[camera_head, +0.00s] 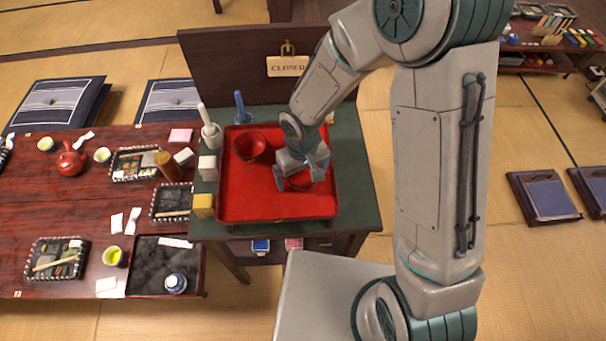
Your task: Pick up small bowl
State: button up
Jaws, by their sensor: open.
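A red tray (237,205) lies on the green top of a cabinet. A red bowl (248,146) stands upright in its upper left part. A smaller red bowl (300,183) sits in the tray's right half, directly under my gripper. My gripper (301,177) is open and points down, with its fingers at either side of this smaller bowl. The gripper hides part of the bowl, and I cannot tell whether the fingers touch it.
White and blue upright utensils (239,104) stand behind and left of the tray. A yellow block (203,206) and a white block (208,168) sit at its left edge. A dark board with a sign (287,66) rises behind.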

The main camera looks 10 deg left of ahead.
jog(key=shift+c, duration=0.3)
jog(key=c, duration=1)
